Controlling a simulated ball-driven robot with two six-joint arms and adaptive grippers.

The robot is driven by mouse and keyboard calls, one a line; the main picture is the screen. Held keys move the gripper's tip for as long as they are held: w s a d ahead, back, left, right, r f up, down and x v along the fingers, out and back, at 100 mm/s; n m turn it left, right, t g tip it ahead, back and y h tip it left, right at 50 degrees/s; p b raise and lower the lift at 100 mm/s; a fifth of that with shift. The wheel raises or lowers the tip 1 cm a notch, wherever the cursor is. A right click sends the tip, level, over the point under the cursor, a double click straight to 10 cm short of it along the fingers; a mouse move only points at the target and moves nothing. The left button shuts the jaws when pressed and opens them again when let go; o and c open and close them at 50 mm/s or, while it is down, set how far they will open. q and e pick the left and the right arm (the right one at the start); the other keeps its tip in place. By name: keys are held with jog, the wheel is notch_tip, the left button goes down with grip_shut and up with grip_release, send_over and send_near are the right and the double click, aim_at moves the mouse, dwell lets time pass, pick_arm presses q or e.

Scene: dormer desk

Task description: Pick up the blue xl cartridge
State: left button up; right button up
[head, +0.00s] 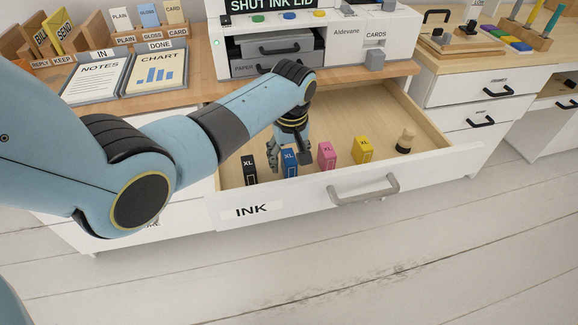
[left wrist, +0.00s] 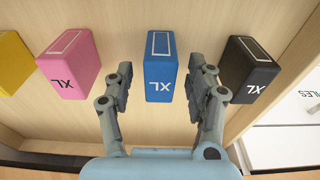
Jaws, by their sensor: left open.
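The blue XL cartridge (head: 289,163) stands upright in the open ink drawer (head: 270,206), between a black XL cartridge (head: 249,170) and a pink one (head: 327,155). My left gripper (head: 289,150) is over the drawer at the blue cartridge. In the left wrist view my left gripper (left wrist: 160,85) is open, with one finger on each side of the blue cartridge (left wrist: 160,62). A gap shows between each finger and the cartridge. The black cartridge (left wrist: 250,68) is close beside the right-hand finger. My right gripper is not in view.
A yellow XL cartridge (head: 362,150) and a small wooden stamp-like piece (head: 405,141) stand further right in the drawer. The printer (head: 312,45) is on the desk behind. The drawer front with its handle (head: 363,190) rises at the near side.

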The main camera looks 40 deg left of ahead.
pick_arm(q)
grip_shut()
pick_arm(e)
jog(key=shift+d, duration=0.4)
pick_arm(q)
jog(key=shift+r, duration=0.1)
